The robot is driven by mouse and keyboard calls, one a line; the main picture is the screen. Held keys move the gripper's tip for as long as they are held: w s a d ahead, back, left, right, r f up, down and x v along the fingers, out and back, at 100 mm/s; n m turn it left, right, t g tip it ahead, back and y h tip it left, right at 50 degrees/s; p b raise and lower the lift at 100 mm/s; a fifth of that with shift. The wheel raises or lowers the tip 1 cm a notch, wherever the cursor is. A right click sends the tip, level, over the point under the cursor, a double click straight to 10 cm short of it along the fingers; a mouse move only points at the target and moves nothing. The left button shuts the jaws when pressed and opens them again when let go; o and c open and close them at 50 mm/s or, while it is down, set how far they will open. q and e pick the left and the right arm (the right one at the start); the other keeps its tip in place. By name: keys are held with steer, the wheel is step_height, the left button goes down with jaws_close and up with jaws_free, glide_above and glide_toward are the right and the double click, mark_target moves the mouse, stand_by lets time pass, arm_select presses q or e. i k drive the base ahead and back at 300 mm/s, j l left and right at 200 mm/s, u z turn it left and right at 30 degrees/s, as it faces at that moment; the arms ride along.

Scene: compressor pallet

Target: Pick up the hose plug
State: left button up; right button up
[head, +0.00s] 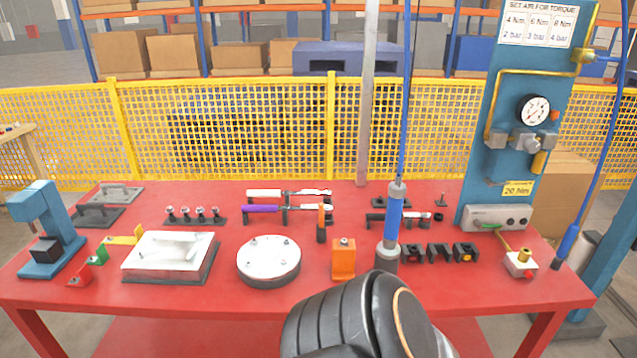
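The hose plug (567,243) is a blue sleeve with a dark tip at the lower end of a blue hose (606,150). It hangs tilted at the right end of the red table, its tip just right of a small white block with a brass fitting (520,263). Whether the tip touches anything is hard to tell. A black rounded link of my own arm rises from the bottom middle, well left of the plug. Neither gripper's fingers show.
The red table (330,292) holds a blue press (48,235), a white tray part (170,252), a round disc (269,258), an orange block (343,262) and an upright blue driver (393,220). A blue gauge panel (520,120) stands behind the plug. A yellow fence (260,130) runs behind.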

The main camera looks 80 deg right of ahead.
mark_target(568, 238)
steer(key=z, duration=4.1)
